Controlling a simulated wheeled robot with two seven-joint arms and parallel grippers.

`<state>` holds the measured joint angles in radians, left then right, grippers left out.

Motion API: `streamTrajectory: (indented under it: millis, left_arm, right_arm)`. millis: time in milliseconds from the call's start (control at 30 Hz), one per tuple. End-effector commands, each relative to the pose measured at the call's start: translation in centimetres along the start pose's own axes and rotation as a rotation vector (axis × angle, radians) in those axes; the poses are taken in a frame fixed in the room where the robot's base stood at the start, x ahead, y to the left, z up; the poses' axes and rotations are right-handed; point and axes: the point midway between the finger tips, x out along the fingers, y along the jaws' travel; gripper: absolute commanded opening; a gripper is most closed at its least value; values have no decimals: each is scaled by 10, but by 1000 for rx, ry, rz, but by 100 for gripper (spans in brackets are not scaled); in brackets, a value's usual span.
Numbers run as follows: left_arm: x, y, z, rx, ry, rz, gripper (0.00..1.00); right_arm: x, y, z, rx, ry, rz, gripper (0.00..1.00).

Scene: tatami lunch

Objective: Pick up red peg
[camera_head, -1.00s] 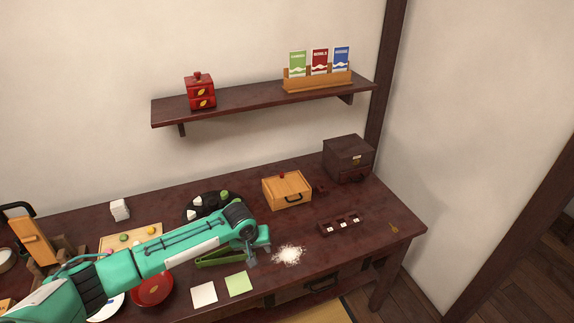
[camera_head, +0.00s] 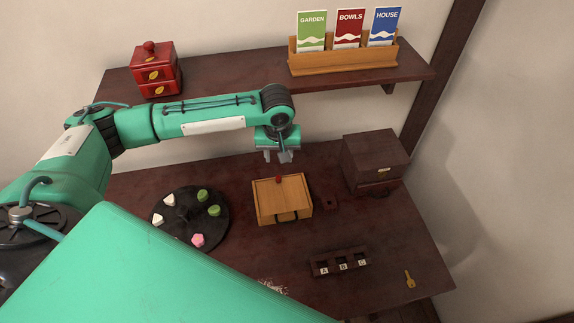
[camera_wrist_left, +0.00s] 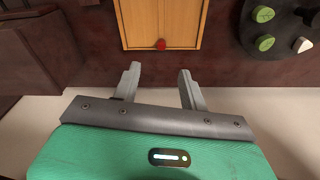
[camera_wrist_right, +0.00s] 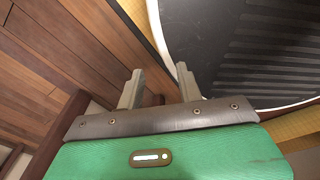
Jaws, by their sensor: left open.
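The red peg (camera_head: 278,180) stands at the back edge of the lid of a light wooden box (camera_head: 268,205) on the dark table. My left gripper (camera_head: 279,158) is open and empty, pointing down just behind the box in the head view. In the left wrist view the red peg (camera_wrist_left: 161,45) shows just beyond the gap between the open fingers (camera_wrist_left: 160,76), apart from them. My right gripper (camera_wrist_right: 160,72) shows only in its own wrist view, open and empty, away from the peg.
A shelf (camera_head: 225,88) with a red drawer box (camera_head: 156,72) and a card rack (camera_head: 343,58) is above. A round black tray (camera_head: 186,203) is left of the wooden box, a dark chest (camera_head: 372,160) right. A slotted block (camera_head: 340,264) and key (camera_head: 410,279) are in front.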

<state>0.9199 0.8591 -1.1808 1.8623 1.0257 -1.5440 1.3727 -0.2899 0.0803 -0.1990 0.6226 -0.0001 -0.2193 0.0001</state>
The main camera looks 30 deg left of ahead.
Motion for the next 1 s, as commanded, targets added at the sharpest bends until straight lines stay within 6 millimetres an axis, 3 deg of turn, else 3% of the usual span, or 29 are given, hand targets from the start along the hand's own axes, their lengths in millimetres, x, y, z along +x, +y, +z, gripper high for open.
streamTrajectory:
  millis: [300,433,667,1000]
  left_arm:
    - [57,-1,0,-1,-1,-3,43]
    - [75,0,-1,-1,-1,-1,43]
    - [89,-1,-4,-1,0,-1,43]
    - [130,-3,-12,0,0,-1,43]
  right_arm:
    - [-10,-4,24,-1,-32,-5,36]
    - [-12,-4,19,-1,-26,-4,36]
    - [-15,-1,3,-1,-5,-2,36]
    - [-27,-2,7,-1,-11,-3,36]
